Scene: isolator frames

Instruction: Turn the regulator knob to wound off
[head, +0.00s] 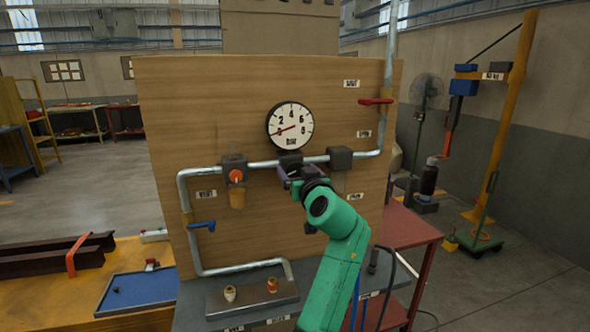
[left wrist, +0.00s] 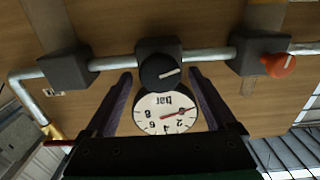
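The regulator knob (left wrist: 160,72) is a round black knob with a white line, on a dark block in the pipe. In the left wrist view, which is upside down, the line runs nearly level, tilted slightly. My left gripper (head: 289,180) is in front of the regulator (head: 290,158) and hides the knob in the head view. Its two fingers stand apart, one on each side of the knob, with gaps visible. The round gauge (head: 290,125) sits above the regulator; its red needle points left and down, near the low end. My right gripper is not in view.
On the wooden panel (head: 210,95) are an orange-knobbed unit (head: 236,175), a dark block (head: 340,157), a red lever (head: 376,101) and a blue lever (head: 202,225). A grey plate with two small fittings (head: 272,285) lies below. A blue tray (head: 138,289) is at lower left.

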